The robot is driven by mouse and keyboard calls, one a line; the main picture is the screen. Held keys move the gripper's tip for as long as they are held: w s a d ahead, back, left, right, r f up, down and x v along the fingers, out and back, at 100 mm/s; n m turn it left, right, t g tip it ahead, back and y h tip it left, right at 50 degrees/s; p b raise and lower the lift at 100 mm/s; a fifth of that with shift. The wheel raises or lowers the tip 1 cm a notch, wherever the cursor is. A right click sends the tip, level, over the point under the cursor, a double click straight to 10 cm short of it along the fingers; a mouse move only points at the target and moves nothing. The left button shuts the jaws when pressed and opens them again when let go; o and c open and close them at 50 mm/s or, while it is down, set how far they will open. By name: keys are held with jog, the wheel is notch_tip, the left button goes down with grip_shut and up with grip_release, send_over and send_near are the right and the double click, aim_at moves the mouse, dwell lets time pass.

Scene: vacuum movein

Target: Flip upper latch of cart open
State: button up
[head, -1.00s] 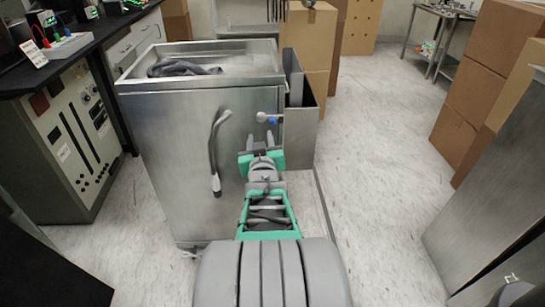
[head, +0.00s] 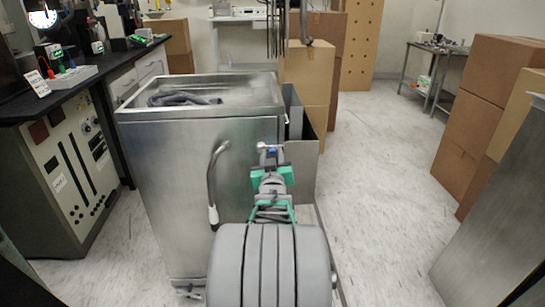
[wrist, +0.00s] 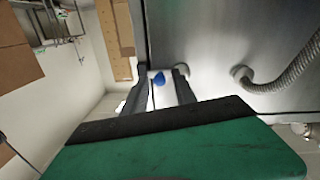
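The metal cart (head: 165,185) stands ahead, its front face toward me. Its upper latch (head: 262,146) is a small silver piece with a blue end, near the top right of the face. My gripper (head: 271,156) is at the latch and partly covers it. In the wrist view, the blue end of the latch (wrist: 158,79) shows between the two dark fingers of my gripper (wrist: 161,82). The fingers are apart, with a gap around the blue end. I cannot tell whether either finger touches the latch.
A hose handle (head: 213,185) hangs on the cart's face left of my arm. A dark hose (head: 180,99) lies in the cart's top tray. A counter (head: 60,85) with instruments is at left. Cardboard boxes (head: 478,105) stand at right.

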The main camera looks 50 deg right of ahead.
grip_shut()
dwell(1.2)
